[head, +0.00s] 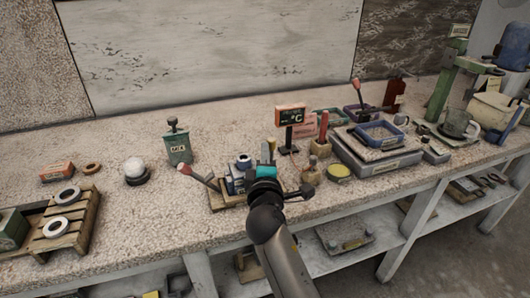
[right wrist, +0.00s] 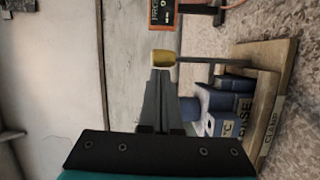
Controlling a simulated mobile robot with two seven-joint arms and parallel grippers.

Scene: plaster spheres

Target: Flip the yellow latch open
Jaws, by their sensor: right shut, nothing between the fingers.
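The yellow latch tab (right wrist: 163,58) shows in the right wrist view at the end of a thin dark rod that reaches over a wooden board (right wrist: 272,110). My right gripper (right wrist: 161,74) is shut and empty, with its fingertips right at the yellow tab. I cannot tell whether they touch it. In the head view a small yellow spot (head: 271,142) shows just beyond my right gripper, and my right arm hides part of the wooden board (head: 217,201). My left gripper is not in view.
Blue blocks (right wrist: 235,100) stand on the board beside the fingers. A display sign (head: 290,116) stands just behind.

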